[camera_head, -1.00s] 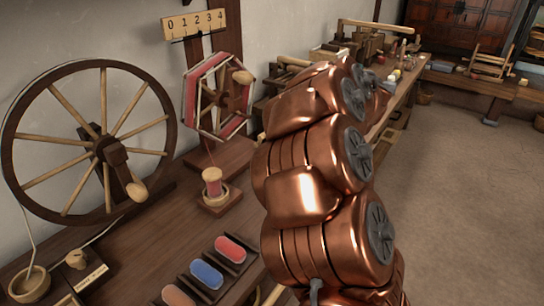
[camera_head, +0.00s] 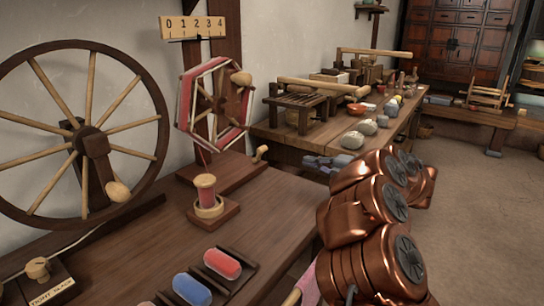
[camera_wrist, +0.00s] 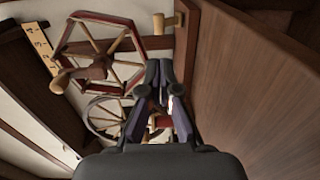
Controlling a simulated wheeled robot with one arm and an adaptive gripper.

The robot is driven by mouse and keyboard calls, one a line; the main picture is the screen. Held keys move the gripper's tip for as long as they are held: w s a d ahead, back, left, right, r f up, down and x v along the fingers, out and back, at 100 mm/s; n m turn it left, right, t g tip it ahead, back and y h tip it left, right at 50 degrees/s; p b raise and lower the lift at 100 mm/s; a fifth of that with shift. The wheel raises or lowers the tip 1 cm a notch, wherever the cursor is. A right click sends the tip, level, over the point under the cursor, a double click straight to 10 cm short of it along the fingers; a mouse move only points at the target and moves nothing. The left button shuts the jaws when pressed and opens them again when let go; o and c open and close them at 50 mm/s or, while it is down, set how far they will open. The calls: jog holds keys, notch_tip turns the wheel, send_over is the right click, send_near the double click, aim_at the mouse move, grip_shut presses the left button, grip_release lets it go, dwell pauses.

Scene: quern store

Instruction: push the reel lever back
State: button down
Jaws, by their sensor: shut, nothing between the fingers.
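The hexagonal reel (camera_head: 215,105), with red and white yarn on its rim, stands on a dark base against the wall; it also shows in the wrist view (camera_wrist: 97,60). A small pale wooden lever (camera_head: 261,153) sticks up at the right end of the base. In the wrist view a pale peg, seemingly this lever (camera_wrist: 160,23), lies beyond the fingertips. My gripper (camera_head: 310,162) is right of the lever, apart from it, over the bench gap. Its dark fingers (camera_wrist: 158,68) are shut and empty.
A large spoked wheel (camera_head: 85,130) stands at left. A red spool (camera_head: 206,190) and coloured yarn pieces (camera_head: 222,263) sit on the bench. A 0–4 scale (camera_head: 193,27) hangs above the reel. Stones (camera_head: 352,139) lie on the farther bench. Open floor is at right.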

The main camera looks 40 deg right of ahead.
jog(key=shift+w, duration=0.1)
jog(key=b, duration=0.4)
send_near(265, 149)
jog(key=x, duration=0.5)
jog(key=shift+w+a+f, duration=0.2)
jog(key=shift+f, duration=0.1)
jog(key=shift+b+x, duration=0.45)
jog(key=shift+x, duration=0.35)
jog(key=shift+r, duration=0.1)
jog(key=shift+r+p, duration=0.25)
jog(key=shift+p, duration=0.45)
